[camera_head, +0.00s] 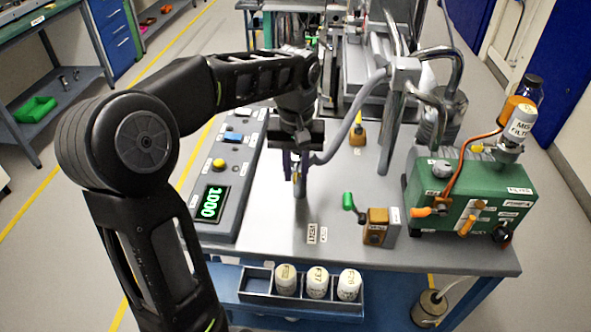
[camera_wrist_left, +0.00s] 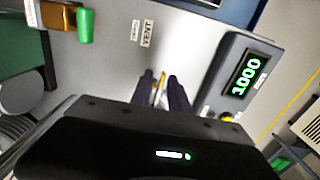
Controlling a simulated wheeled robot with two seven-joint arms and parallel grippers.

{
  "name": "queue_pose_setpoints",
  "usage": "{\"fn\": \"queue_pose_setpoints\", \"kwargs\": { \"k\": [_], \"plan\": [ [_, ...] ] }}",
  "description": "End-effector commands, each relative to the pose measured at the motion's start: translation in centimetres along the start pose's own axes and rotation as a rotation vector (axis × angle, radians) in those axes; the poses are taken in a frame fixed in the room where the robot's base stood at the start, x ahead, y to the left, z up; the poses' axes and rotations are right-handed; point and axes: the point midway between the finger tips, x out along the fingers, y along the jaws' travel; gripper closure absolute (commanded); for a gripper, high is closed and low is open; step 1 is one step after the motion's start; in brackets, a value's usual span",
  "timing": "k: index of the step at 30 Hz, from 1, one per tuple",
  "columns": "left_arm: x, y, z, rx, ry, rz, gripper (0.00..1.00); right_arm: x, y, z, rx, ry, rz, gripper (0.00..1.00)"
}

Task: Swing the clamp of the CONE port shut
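My left gripper (camera_head: 297,172) points down over the table beside a short metal post (camera_head: 300,188). In the left wrist view, its two dark fingers (camera_wrist_left: 160,86) stand apart. A thin brass-and-metal piece (camera_wrist_left: 159,88) shows between them, with gaps on its sides; it may be the clamp, but its swing position is hidden. No CONE label is readable. A bent grey pipe (camera_head: 352,118) ends near the gripper. My right gripper is not in view.
A green-handled lever on a brass block (camera_head: 376,222) and a green pump box (camera_head: 465,195) stand to the right. A grey panel reading 1000 (camera_head: 212,203) lies left. A bottle rack (camera_head: 257,280) hangs at the front.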

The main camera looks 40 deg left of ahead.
Motion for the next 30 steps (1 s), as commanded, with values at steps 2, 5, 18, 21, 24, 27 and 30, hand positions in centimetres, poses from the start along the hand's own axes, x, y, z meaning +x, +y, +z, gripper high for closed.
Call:
{"fn": "queue_pose_setpoints", "kwargs": {
  "k": [2, 5, 18, 21, 24, 27, 30],
  "plan": [
    [0.0, 0.0, 0.0, 0.0, 0.0, -0.001, 0.72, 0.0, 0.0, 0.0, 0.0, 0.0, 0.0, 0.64],
    [0.0, -0.1, 0.0, 0.0, 0.0, -0.001, 0.72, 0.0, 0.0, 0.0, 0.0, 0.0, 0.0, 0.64],
    [-2.7, -0.1, -0.1, 0.0, 0.004, -0.001, 0.72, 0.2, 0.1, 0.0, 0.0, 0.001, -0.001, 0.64],
    [-4.7, 0.0, -0.1, 0.001, 0.004, 0.0, 0.72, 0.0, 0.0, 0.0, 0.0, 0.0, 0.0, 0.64],
    [-6.8, 0.0, 0.0, 0.001, 0.0, -0.001, 0.72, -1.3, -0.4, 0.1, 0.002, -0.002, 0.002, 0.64],
    [-7.6, 0.0, 0.0, 0.002, 0.0, -0.001, 0.72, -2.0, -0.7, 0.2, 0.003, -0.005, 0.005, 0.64],
    [-7.9, 0.0, 0.0, 0.001, 0.0, -0.001, 0.72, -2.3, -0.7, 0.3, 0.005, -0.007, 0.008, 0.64]
  ]
}}
